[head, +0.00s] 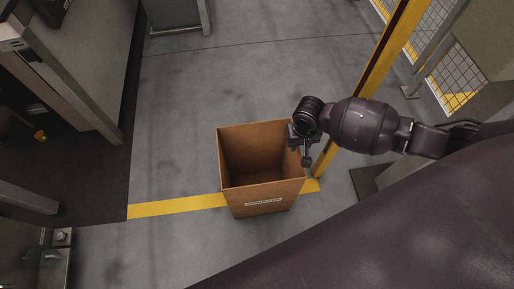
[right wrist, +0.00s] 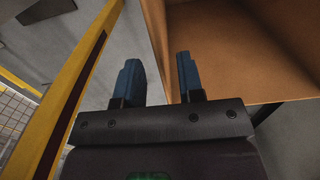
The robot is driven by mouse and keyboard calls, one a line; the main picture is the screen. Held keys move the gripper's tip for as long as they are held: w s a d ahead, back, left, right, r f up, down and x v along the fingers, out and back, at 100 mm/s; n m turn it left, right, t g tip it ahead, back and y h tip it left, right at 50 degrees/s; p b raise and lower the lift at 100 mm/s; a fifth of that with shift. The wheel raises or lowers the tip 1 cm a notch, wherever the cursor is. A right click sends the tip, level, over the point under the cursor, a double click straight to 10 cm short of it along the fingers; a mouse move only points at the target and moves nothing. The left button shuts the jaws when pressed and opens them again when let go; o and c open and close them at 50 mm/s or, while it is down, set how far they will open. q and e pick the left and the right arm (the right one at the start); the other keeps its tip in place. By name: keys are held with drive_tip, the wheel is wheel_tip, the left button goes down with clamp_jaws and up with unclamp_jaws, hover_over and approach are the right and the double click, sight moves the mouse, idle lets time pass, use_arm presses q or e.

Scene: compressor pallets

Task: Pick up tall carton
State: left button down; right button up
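The tall carton (head: 243,197) is a brown, open-topped cardboard box standing upright on the floor in the middle of the head view. It looks empty, and a white label is on its near face. My right gripper (head: 301,150) is at the carton's right rim. In the right wrist view its two blue fingers (right wrist: 159,82) are spread apart, and the carton (right wrist: 225,45) fills the upper right. The edge of the carton's wall shows between the fingers, near the right finger. I cannot tell whether they touch. My left gripper is not in view.
A yellow post (head: 380,70) stands just right of the carton, close to my right arm, with mesh fencing (head: 470,75) beyond. A yellow floor line (head: 178,207) runs beside the carton. Grey machinery (head: 75,90) is at the left. Floor behind the carton is clear.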

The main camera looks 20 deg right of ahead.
sight(297, 150)
wheel_tip(297, 150, down, 6)
drive_tip(key=b, duration=0.3)
drive_tip(key=shift+w+d+r, duration=0.15)
drive_tip(key=shift+w+r, duration=0.15)
drive_tip(key=shift+w, duration=0.05)
clamp_jaws()
drive_tip(key=shift+s, duration=0.1)
idle(1.1)
